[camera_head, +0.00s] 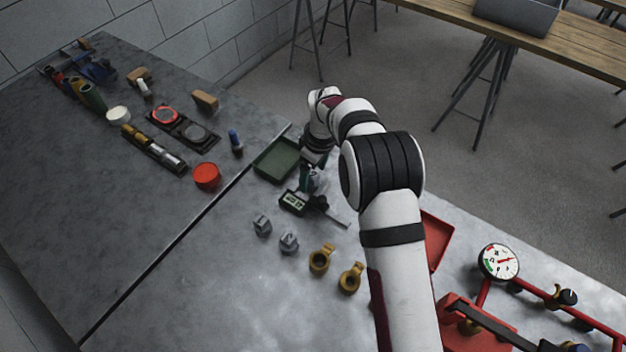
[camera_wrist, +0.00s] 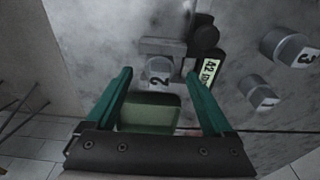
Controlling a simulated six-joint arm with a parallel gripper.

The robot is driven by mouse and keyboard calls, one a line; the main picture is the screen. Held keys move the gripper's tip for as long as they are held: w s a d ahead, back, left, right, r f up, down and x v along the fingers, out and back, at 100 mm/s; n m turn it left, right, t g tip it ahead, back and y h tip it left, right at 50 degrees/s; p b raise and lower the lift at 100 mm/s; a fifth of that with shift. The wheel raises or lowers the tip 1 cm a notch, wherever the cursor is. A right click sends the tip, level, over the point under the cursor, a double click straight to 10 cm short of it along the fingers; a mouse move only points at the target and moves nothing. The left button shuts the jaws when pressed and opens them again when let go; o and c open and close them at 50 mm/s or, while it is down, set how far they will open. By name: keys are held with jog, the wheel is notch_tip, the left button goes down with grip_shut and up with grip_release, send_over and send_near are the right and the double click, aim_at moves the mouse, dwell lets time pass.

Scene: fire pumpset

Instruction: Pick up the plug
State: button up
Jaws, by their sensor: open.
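Grey numbered plugs lie on the metal table. The plug marked 2 (camera_wrist: 160,70) shows in the wrist view just beyond and between the fingertips; I cannot tell whether it is between the jaws in depth. Plug 3 (camera_wrist: 290,47) and another grey plug (camera_wrist: 258,90) stand to the right in the wrist view. Two grey plugs also show in the head view, one at left (camera_head: 262,225) and one beside it (camera_head: 289,243). My gripper (camera_wrist: 158,80) has teal fingers, open and empty. In the head view my gripper (camera_head: 308,180) is low over the table, partly hidden by my wrist.
A digital caliper (camera_head: 294,202) lies close to my gripper. A green tray (camera_head: 264,171) is just behind it. Brass fittings (camera_head: 321,260) stand nearer the front. A red cap (camera_head: 206,176) and other parts lie left of the table seam. The front left of the table is clear.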

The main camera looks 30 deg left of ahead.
jog(key=shift+a+f, duration=0.15)
jog(key=shift+f, duration=0.75)
jog(key=shift+w, duration=0.1)
grip_shut()
